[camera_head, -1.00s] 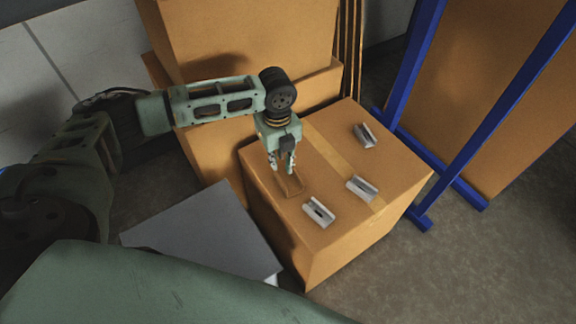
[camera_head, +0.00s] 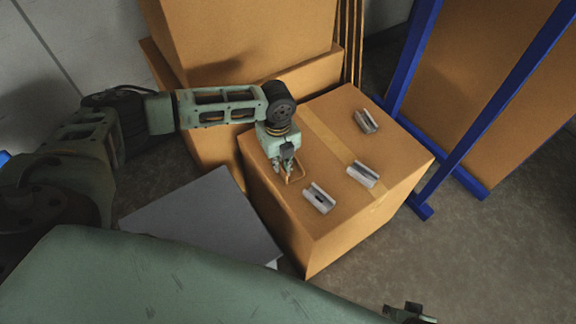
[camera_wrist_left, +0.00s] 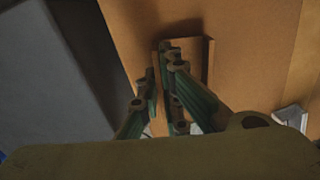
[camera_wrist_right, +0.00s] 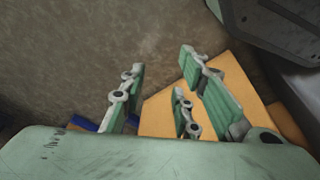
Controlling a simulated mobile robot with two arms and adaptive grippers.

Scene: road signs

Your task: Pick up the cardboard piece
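The cardboard piece (camera_head: 299,174) is a small brown piece near the left edge of the large cardboard box's top (camera_head: 335,120). My left gripper (camera_head: 284,170) points down at it, with its fingertips at its left side. In the left wrist view the cardboard piece (camera_wrist_left: 210,58) shows mostly right of the fingers, and my left gripper (camera_wrist_left: 160,66) has a narrow gap between its fingers. The fingers hide part of the piece, so I cannot tell whether they grip it. My right gripper (camera_wrist_right: 157,78) is open and empty; a bit of it shows at the head view's bottom edge (camera_head: 410,314).
Several grey metal brackets (camera_head: 319,198) lie on the box top, right of the piece. Larger boxes (camera_head: 240,40) stand behind. A blue frame (camera_head: 480,110) stands to the right. A grey panel (camera_head: 205,220) lies left of the box. Floor is bare at the lower right.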

